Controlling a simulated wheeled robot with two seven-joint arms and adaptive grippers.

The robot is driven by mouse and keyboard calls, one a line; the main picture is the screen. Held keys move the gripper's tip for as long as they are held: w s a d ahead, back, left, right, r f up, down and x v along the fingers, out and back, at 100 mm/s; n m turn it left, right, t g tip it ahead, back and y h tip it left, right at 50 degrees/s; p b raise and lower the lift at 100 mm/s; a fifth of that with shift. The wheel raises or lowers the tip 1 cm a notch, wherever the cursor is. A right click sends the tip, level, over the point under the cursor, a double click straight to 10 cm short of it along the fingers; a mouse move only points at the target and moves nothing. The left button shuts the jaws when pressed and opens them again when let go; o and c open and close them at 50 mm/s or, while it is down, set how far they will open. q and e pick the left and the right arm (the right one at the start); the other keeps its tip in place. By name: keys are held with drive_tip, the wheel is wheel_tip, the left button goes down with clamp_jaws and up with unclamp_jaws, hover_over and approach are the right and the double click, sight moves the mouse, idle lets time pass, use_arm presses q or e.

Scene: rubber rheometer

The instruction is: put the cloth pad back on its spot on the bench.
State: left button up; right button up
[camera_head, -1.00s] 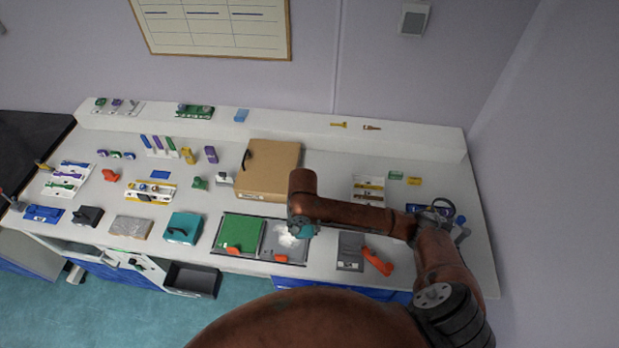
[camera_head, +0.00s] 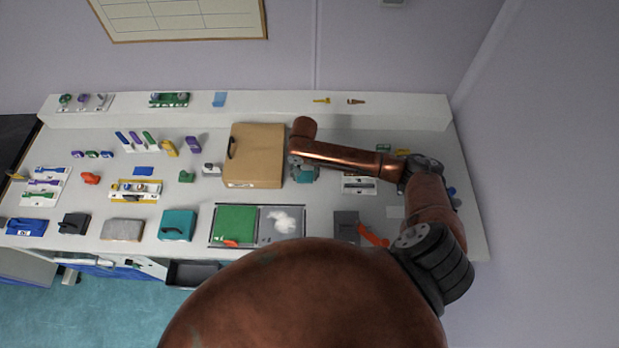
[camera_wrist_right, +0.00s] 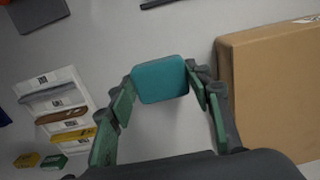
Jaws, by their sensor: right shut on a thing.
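The cloth pad is a small teal block with rounded corners, and it shows in the right wrist view (camera_wrist_right: 161,79). My right gripper (camera_wrist_right: 165,84) is shut on it, with one green-padded finger on each side. In the head view the right gripper (camera_head: 303,170) is just right of the brown box, over the bench (camera_head: 330,205), with the pad (camera_head: 306,177) partly hidden below it. I cannot tell the pad's exact height above the bench. No marked spot for the pad can be made out. My left gripper is not in view.
The brown box (camera_head: 254,150) stands close beside the gripper. A holder with several tools (camera_head: 359,184) lies to its right. In front are a green and grey tray (camera_head: 213,238) with white material (camera_head: 281,220), and a grey device (camera_head: 346,226). Bare bench lies between.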

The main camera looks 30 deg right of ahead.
sight(310, 179)
drive_tip(key=shift+s+d+f, duration=0.2)
drive_tip(key=shift+d+f, duration=0.4)
drive_tip(key=shift+d, duration=0.1)
drive_tip(key=shift+d+f, duration=0.25)
drive_tip(key=f, duration=0.3)
drive_tip(key=shift+w+d+f, duration=0.2)
drive_tip(key=shift+d, duration=0.05)
drive_tip(key=shift+f, duration=0.2)
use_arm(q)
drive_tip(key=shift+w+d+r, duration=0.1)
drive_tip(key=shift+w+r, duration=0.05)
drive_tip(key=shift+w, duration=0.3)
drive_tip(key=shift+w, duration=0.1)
use_arm(e)
drive_tip(key=shift+f, duration=0.1)
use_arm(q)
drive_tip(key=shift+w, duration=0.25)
use_arm(e)
drive_tip(key=o, duration=1.2)
wheel_tip(310, 179, up, 12)
drive_tip(key=shift+r, duration=0.15)
